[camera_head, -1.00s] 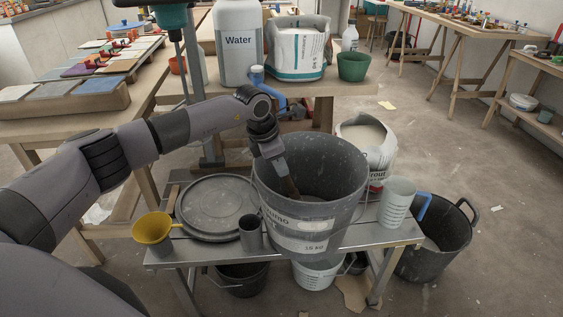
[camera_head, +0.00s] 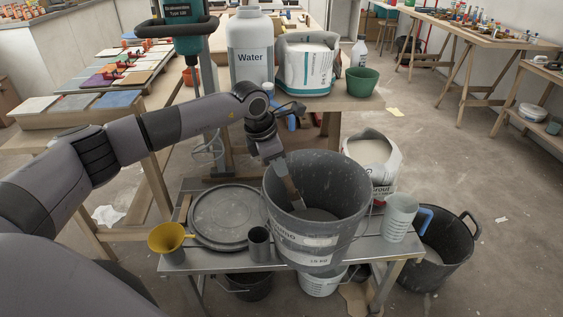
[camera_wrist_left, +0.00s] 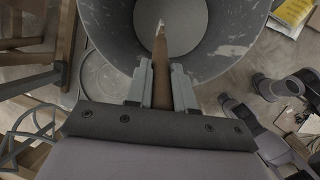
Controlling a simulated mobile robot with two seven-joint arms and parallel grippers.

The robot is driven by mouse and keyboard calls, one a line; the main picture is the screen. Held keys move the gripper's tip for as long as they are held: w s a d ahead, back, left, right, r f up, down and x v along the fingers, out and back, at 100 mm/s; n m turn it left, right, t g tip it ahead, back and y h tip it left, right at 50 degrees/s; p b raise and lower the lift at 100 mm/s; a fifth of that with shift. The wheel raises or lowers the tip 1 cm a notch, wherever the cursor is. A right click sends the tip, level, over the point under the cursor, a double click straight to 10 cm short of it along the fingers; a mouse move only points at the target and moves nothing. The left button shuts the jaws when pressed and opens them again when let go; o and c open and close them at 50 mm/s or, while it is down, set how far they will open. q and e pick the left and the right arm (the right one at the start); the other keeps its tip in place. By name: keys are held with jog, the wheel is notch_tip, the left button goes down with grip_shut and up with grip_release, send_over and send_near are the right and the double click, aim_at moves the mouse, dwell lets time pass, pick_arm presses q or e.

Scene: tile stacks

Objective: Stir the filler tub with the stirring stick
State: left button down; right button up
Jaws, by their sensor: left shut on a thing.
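The filler tub (camera_head: 318,172) is a large dark grey bucket with a worn label, standing upright on a low metal bench. Pale grey filler shows at its bottom, also in the left wrist view (camera_wrist_left: 178,22). My left gripper (camera_head: 281,166) is above the tub's left inner side, pointing down. It is shut on the brown wooden stirring stick (camera_head: 293,188), which slants down into the tub. In the left wrist view the stick (camera_wrist_left: 161,75) sits between both fingers (camera_wrist_left: 161,88), its far end over the filler. I cannot tell whether its tip is in the filler.
On the bench (camera_head: 240,265) are a round grey lid (camera_head: 228,215), a yellow funnel (camera_head: 167,238), a small dark cup (camera_head: 259,245) and a white jug (camera_head: 399,216). A grout bag (camera_head: 372,155) stands behind the tub. A green mixer (camera_head: 188,25) stands at the back left.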

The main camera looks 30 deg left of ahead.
pick_arm(q)
jog(key=p+v, duration=0.1)
jog(key=v, duration=0.1)
jog(key=shift+r, duration=0.25)
jog(key=shift+p+v, duration=1)
jog(key=p+v, duration=0.6)
jog(key=v, duration=0.4)
jog(key=shift+s+r+p, duration=0.2)
jog(key=shift+s+p, duration=0.05)
jog(key=shift+p, duration=0.15)
jog(key=shift+a, duration=0.1)
jog(key=shift+r, duration=2)
